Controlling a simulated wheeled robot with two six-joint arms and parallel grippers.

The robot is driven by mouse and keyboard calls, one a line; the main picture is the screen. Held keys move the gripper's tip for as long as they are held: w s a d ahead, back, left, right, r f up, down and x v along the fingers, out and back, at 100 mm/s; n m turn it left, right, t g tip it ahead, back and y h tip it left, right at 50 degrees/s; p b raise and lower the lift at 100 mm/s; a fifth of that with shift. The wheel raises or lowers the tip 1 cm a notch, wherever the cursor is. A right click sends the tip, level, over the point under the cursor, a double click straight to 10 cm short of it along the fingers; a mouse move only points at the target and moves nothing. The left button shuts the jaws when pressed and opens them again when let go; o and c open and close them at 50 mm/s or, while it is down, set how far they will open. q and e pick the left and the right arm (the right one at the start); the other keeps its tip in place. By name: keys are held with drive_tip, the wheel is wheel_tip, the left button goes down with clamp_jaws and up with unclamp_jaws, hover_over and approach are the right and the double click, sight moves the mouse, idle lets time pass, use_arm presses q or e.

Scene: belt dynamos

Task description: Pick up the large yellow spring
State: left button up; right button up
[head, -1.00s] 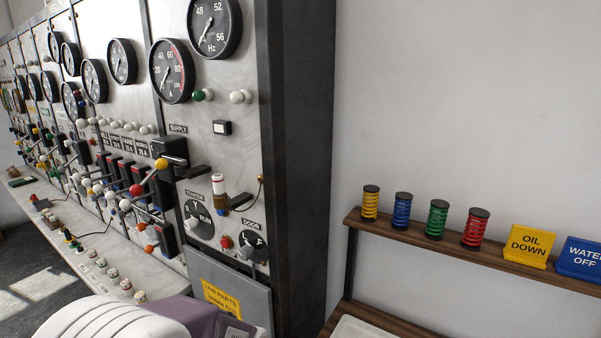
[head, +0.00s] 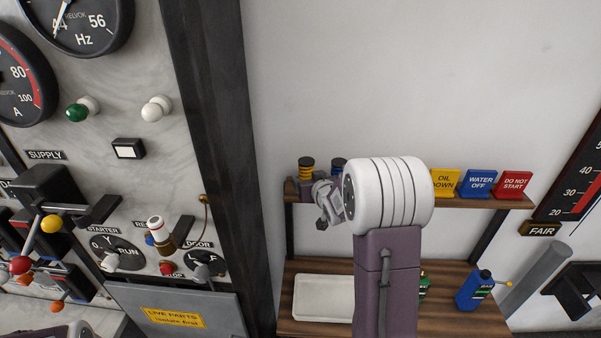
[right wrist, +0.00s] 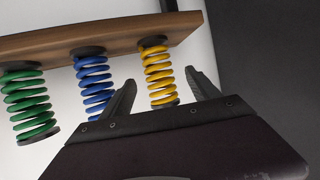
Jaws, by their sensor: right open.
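The large yellow spring (head: 306,168) stands upright at the left end of the wooden wall shelf, its lower part hidden by my right gripper (head: 310,188). In the right wrist view the yellow spring (right wrist: 158,72) shows between the two spread fingers of my right gripper (right wrist: 160,76). The gripper is open and does not grip it; whether a finger touches it I cannot tell. The blue spring (right wrist: 94,82) is just outside the left finger in that view, partly visible in the head view (head: 339,163). My left gripper is out of view.
The green spring (right wrist: 27,103) stands beyond the blue one. The shelf (right wrist: 100,38) also holds yellow, blue and red signs (head: 478,183). Below are a white tray (head: 323,298) and a blue bottle (head: 474,290) on a wooden bench. A switch panel (head: 100,190) stands left.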

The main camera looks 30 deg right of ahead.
sight(304, 173)
drive_tip(key=shift+d+p+x, duration=0.2)
drive_tip(key=shift+p+x, duration=0.15)
drive_tip(key=shift+x, duration=0.6)
drive_tip(key=shift+w+f, duration=0.15)
drive_tip(key=shift+w, duration=0.05)
drive_tip(key=shift+w+a, duration=0.1)
drive_tip(key=shift+w, duration=0.15)
drive_tip(key=p+x, duration=0.3)
drive_tip(key=x, duration=0.1)
drive_tip(key=shift+w+d+f, duration=0.2)
drive_tip(key=shift+w+d, duration=0.15)
drive_tip(key=shift+s+a+r, duration=0.1)
drive_tip(key=shift+a, duration=0.1)
drive_tip(key=c, duration=1.4)
clamp_jaws()
drive_tip(key=shift+d, duration=0.1)
